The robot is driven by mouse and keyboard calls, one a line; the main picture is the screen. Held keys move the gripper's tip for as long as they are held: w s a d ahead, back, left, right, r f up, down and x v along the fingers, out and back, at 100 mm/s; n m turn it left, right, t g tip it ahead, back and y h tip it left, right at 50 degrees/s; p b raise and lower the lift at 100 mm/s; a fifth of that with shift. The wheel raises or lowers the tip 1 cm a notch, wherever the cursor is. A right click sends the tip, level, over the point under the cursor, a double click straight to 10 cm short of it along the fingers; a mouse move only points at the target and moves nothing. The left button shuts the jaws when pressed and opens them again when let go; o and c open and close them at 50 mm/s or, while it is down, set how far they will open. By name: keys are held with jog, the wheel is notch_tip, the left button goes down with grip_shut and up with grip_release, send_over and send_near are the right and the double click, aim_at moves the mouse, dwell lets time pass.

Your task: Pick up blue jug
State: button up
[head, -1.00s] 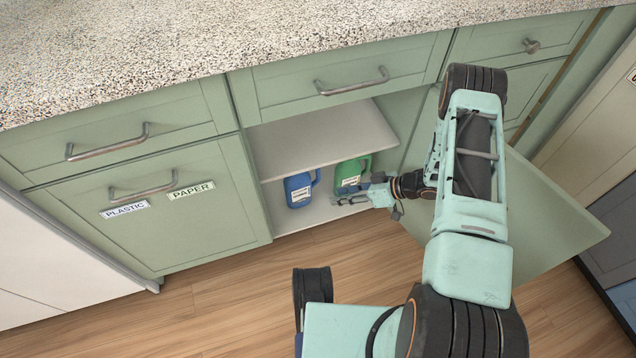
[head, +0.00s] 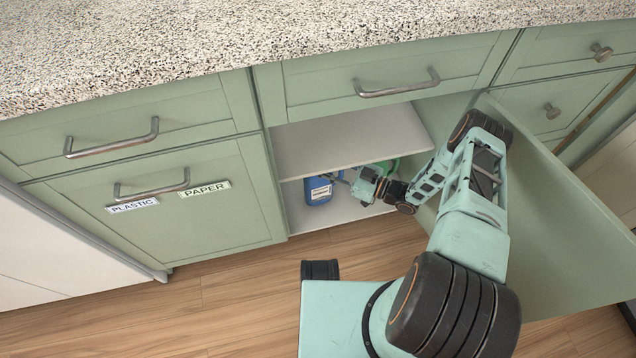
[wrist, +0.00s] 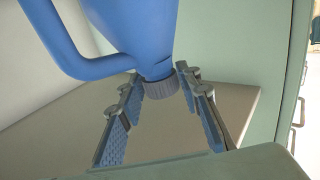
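The blue jug (head: 318,191) stands on the floor of the open lower cabinet, its label facing out. In the wrist view the blue jug (wrist: 135,25) fills the upper middle, with its handle to the left and its grey cap towards me. My gripper (head: 351,181) reaches into the cabinet from the right, beside the jug's upper part. In the wrist view my gripper (wrist: 161,92) is open, its two blue-padded fingers on either side of the cap region. Gaps show between cap and fingers. The far fingertips are partly hard to make out.
A green jug (head: 388,165) stands to the right, mostly hidden behind my gripper. A shelf (head: 350,138) lies above the jugs. The open cabinet door (head: 560,215) is on the right, close to my arm. The granite counter (head: 250,35) overhangs above.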

jog(key=b+x, duration=0.1)
jog(key=x, duration=0.5)
jog(key=shift+w+a, duration=0.2)
jog(key=shift+a, duration=0.2)
grip_shut()
dwell(0.5)
